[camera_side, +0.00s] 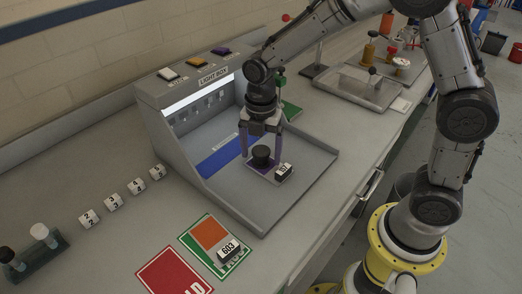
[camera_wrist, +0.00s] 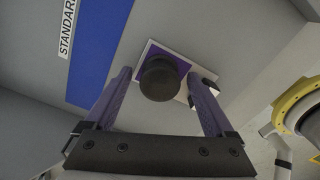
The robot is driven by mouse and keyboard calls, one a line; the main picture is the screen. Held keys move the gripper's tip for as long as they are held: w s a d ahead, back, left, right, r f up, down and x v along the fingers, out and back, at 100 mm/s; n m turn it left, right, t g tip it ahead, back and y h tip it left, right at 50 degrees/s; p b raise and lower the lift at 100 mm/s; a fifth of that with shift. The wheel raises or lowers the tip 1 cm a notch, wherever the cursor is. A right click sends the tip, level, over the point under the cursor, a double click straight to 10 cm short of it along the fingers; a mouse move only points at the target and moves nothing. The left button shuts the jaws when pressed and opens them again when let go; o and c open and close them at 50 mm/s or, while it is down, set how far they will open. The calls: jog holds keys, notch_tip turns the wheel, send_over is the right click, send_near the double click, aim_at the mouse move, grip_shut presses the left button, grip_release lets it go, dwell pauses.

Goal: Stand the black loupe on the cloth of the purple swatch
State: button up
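The black loupe (camera_side: 261,154) is upright over the purple swatch (camera_side: 257,170) in the light box. In the wrist view, the loupe (camera_wrist: 159,79) covers much of the purple cloth (camera_wrist: 169,60), which shows around it inside a pale card border. It looks to be standing on the cloth, though its base is partly hidden. My gripper (camera_side: 261,157) points down with one purple finger on each side of the loupe. In the wrist view, there are gaps between the loupe and both fingers, so my gripper (camera_wrist: 159,76) is open.
A tagged white block (camera_side: 284,172) sits at the swatch's right edge, close to the right finger. The light box (camera_side: 175,130) walls rise behind and left. An orange swatch (camera_side: 209,232) and a red card (camera_side: 172,272) lie in front. Numbered cubes (camera_side: 112,202) stand at left.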

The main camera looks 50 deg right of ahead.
notch_tip(320, 180, up, 18)
jog(key=s+d+t, duration=0.1)
jog(key=s+d, duration=0.1)
jog(key=s+d+r+m+t, duration=0.25)
jog(key=s+m, duration=0.25)
jog(key=s, duration=0.4)
jog(key=s+d+f+m+t, duration=0.1)
jog(key=s+f+m, duration=0.2)
jog(key=m, duration=0.5)
jog(key=s+d+f+m+t, duration=0.1)
jog(key=s+f+m, duration=0.2)
jog(key=s+m, duration=0.3)
jog(key=shift+s+d+f+m, duration=0.25)
jog(key=shift+f+m, duration=0.05)
jog(key=shift+m, duration=1.5)
